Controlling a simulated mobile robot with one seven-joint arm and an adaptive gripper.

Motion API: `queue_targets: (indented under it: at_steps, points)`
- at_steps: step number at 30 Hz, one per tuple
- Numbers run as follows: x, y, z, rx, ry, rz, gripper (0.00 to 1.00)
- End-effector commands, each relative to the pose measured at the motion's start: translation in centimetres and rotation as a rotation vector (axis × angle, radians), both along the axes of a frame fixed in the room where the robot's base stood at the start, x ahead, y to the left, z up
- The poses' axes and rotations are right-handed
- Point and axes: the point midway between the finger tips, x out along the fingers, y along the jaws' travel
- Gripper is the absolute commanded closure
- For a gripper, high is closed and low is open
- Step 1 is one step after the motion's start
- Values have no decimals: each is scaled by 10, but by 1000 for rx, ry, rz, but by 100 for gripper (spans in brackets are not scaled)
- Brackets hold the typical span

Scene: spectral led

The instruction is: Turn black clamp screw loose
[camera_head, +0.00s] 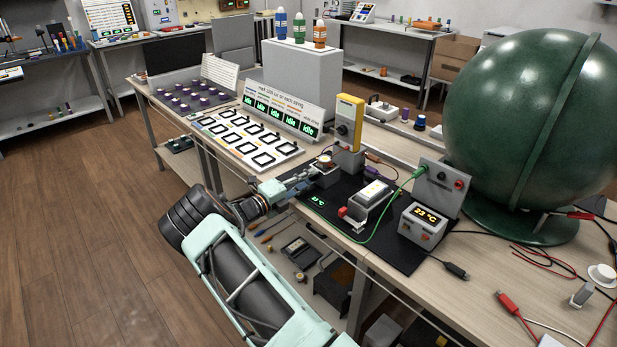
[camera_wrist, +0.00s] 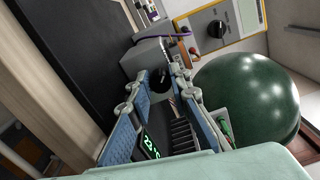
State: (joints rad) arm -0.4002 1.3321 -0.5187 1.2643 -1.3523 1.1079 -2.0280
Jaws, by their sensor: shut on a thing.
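The black clamp screw (camera_wrist: 160,80) shows in the wrist view as a dark round knob on the near side of a grey block (camera_wrist: 148,56). My gripper (camera_wrist: 157,84) has its two blue-padded fingers on either side of the knob, shut on it at the tips. In the head view, my gripper (camera_head: 308,180) reaches in from the left to a small grey fixture (camera_head: 327,172) on the black mat (camera_head: 393,239). The screw itself is hidden there by my fingers.
A yellow meter (camera_head: 349,122) stands just behind the fixture. A grey power device (camera_head: 370,196), a temperature display box (camera_head: 423,224) and a green cable (camera_head: 385,215) are to the right. A large green sphere (camera_head: 520,120) takes up the far right.

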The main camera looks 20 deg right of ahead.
Motion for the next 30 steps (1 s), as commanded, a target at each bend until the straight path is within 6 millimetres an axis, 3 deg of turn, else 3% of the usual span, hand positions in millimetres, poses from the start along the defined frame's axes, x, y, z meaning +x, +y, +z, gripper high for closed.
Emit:
queue_targets:
  at_steps: [20, 21, 24, 30]
  points:
    - [0, 0, -1, -20, 58, 0, 100]
    - [0, 0, -1, -20, 58, 0, 79]
    - [0, 0, -1, -20, 57, 0, 68]
    - [0, 0, -1, -19, 57, 0, 64]
